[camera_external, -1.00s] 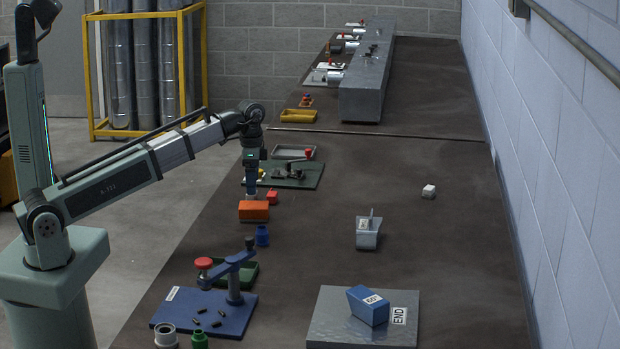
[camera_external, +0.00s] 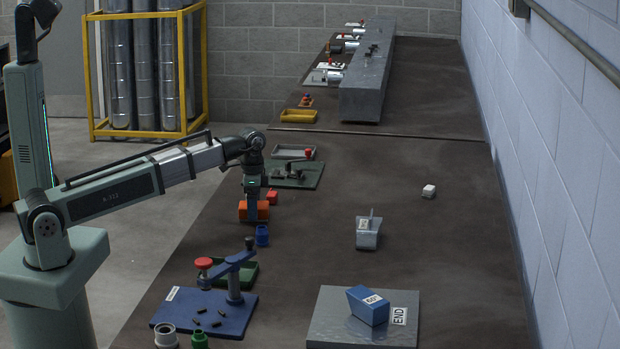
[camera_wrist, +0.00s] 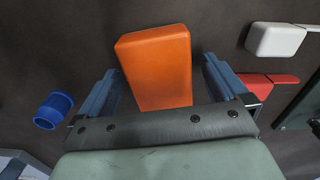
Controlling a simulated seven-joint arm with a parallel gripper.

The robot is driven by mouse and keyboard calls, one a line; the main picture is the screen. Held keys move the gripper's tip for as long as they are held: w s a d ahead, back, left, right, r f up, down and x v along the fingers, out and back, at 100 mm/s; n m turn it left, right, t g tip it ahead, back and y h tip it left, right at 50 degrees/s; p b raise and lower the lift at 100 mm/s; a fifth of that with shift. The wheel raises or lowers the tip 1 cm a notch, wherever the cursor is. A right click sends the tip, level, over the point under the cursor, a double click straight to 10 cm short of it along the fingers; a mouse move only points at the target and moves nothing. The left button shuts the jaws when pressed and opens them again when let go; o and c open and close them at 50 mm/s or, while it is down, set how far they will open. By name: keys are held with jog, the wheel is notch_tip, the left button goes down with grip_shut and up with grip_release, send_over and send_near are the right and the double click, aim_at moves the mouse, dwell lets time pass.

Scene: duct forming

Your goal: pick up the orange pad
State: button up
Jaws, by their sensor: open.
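The orange pad (camera_wrist: 158,65) is a block lying on the dark bench. In the wrist view it lies between the two blue fingers of my gripper (camera_wrist: 160,85). The fingers are open, with a gap showing between the pad and the right finger. In the external view my gripper (camera_external: 253,212) points down at the orange pad (camera_external: 245,211) and hides its middle, with orange showing on both sides. I cannot tell whether a finger touches the pad.
A blue fixture with a lever (camera_external: 234,285) is nearer the camera. The bench to the right is mostly clear up to a grey scoop (camera_external: 368,232).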

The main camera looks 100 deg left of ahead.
jog(key=shift+f, duration=0.25)
jog(key=c, duration=1.1)
jog(key=shift+r, duration=0.1)
